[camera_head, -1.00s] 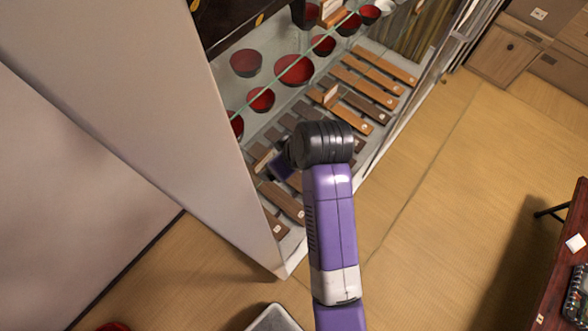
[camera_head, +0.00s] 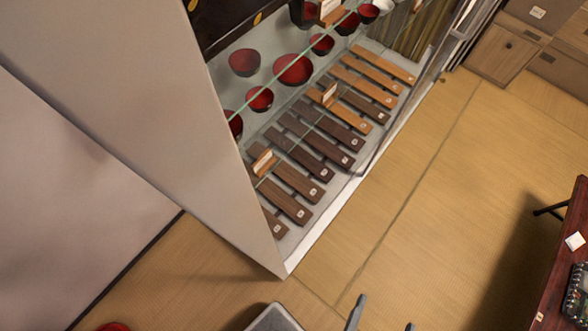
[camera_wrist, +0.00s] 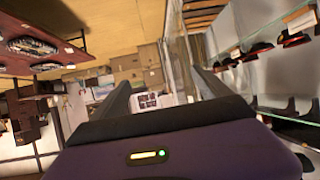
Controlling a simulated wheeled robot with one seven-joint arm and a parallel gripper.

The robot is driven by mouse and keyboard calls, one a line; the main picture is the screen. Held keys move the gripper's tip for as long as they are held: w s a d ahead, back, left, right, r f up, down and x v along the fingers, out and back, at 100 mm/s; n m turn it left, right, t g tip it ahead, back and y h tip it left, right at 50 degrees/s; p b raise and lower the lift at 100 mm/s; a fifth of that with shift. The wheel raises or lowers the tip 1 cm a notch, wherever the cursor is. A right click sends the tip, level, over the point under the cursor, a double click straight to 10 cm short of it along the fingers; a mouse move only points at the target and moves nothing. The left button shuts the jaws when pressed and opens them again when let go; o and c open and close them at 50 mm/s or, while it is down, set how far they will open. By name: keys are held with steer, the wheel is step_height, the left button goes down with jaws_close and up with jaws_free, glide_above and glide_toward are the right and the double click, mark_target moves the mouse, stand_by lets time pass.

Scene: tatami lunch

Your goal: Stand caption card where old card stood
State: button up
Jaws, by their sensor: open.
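My gripper shows only its two fingertips at the bottom edge of the head view (camera_head: 383,318), over the tatami and outside the display case. In the wrist view its fingers (camera_wrist: 162,92) are spread wide with nothing held between them. Small pale cards on wooden blocks stand in the case: one at the near left end (camera_head: 264,162), one mid-shelf (camera_head: 328,95) and one on the upper glass shelf (camera_head: 330,11). A small white card-like piece (camera_head: 574,241) lies on the dark red table (camera_head: 552,290). I cannot tell which is the caption card.
The glass-fronted case (camera_head: 345,185) holds rows of wooden slats and red-black bowls (camera_head: 293,70). A pale wall panel (camera_head: 185,130) borders it on the left. A grey tray (camera_head: 273,319) sits at the bottom edge. Tatami floor (camera_head: 440,215) between case and table is clear.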

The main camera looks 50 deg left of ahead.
steer(key=s+d+r+m+t+h, duration=0.1)
steer(key=s+d+r, duration=0.2)
steer(key=r, duration=0.3)
steer(key=s+d+r+m+t+h, duration=0.1)
steer(key=s+d+r+t+h, duration=0.1)
steer(key=s+d+r, duration=0.2)
step_height(320, 180, up, 3)
steer(key=shift+s+d+f+m, duration=0.1)
steer(key=shift+s+d+m, duration=0.1)
steer(key=shift+m, duration=0.2)
steer(key=shift+c, duration=0.5)
